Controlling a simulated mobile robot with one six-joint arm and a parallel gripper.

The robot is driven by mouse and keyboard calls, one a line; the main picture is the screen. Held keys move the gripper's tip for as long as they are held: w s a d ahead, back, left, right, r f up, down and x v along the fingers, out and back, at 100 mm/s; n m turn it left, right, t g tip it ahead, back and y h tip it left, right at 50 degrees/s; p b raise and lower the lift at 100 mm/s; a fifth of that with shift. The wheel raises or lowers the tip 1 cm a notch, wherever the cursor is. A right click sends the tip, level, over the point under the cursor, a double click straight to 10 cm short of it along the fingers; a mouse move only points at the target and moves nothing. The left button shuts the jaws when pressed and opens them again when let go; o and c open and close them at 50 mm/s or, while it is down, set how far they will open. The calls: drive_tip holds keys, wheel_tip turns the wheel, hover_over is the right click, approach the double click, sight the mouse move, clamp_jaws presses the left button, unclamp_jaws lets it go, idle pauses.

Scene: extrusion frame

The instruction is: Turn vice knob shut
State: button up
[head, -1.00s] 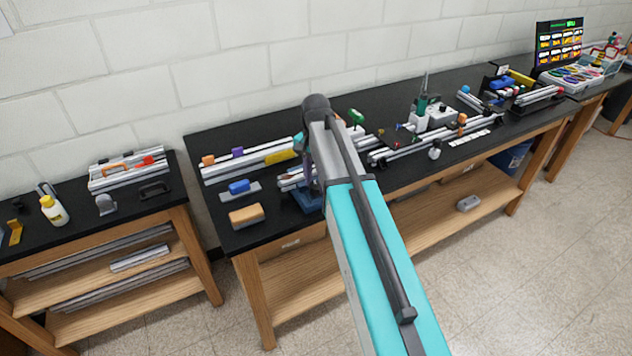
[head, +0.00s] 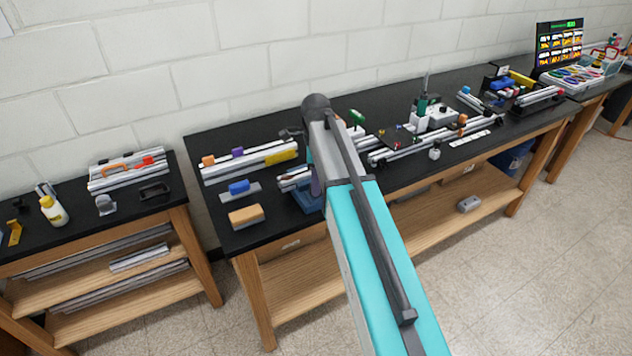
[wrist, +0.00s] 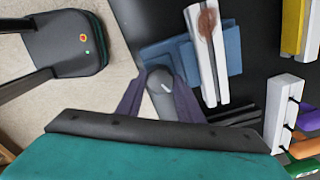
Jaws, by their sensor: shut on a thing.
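The blue vice (wrist: 228,62) stands at the bench's front edge in the wrist view, with a silver extrusion bar (wrist: 194,58) lying across it. A reddish-brown patch shows on the bar. The round grey vice knob (wrist: 160,80) with a white mark faces my camera. My gripper (wrist: 158,92) has its purple-grey fingers on both sides of the knob and is shut on it. In the head view the vice (head: 306,202) is partly hidden behind my arm, and the knob is not visible there.
A blue-handled block (head: 239,187) and an orange sponge-like block (head: 246,216) lie left of the vice. A yellow piece (head: 281,153) lies on extrusions behind. A white rack (wrist: 283,108) with coloured handles stands at the right of the wrist view.

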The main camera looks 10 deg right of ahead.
drive_tip(key=m, duration=0.3)
drive_tip(key=shift+m, duration=2.2)
drive_tip(key=o, duration=1.1)
drive_tip(key=shift+c, duration=0.2)
drive_tip(key=shift+w+r, duration=0.1)
wheel_tip(320, 180, up, 14)
drive_tip(key=b, duration=0.4)
